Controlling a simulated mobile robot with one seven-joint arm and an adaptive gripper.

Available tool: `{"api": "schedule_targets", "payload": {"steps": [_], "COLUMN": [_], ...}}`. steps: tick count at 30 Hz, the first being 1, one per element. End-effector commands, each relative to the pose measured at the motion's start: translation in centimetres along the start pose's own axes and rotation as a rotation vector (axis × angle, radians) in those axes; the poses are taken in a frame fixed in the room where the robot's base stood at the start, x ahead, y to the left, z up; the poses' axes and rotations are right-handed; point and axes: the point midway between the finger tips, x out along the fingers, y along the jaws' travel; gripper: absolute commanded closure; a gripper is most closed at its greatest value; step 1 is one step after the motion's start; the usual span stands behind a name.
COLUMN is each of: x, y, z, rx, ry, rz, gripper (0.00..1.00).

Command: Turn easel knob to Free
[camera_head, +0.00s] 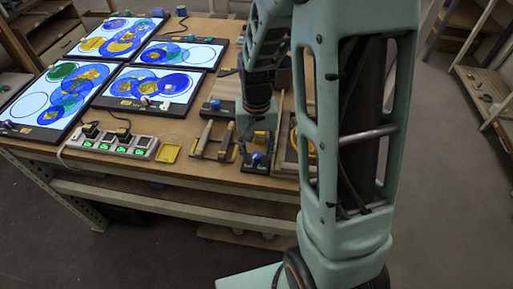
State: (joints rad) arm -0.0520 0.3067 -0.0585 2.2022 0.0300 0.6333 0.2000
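Near the table's front edge, below my gripper, is a small dark stand with a blue knob-like part (257,158); I cannot tell for certain that it is the easel knob. No Free label is readable. My gripper (256,139) points down just above this blue part. Its fingers are small and dark here, so I cannot tell whether they touch the part or are open. Another small blue part (215,104) sits farther back to the left. My arm hides the area to the right.
The wooden table (180,141) carries several lit panels (187,54) with coloured circles at the left and back. Shelves (485,85) stand at the right beyond open floor.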

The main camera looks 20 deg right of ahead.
Motion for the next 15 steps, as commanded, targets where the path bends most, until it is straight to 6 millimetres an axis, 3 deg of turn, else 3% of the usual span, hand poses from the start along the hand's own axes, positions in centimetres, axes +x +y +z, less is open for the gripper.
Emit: {"api": "schedule_targets", "payload": {"steps": [5, 15], "x": [-1.5, -8.5], "y": [0.0, 0.0], "z": [-0.1, -0.1], "rx": [-0.001, 0.0], "ry": [0.004, 0.006], "rz": [-0.001, -0.002], "gripper": [0.61, 0.61]}}
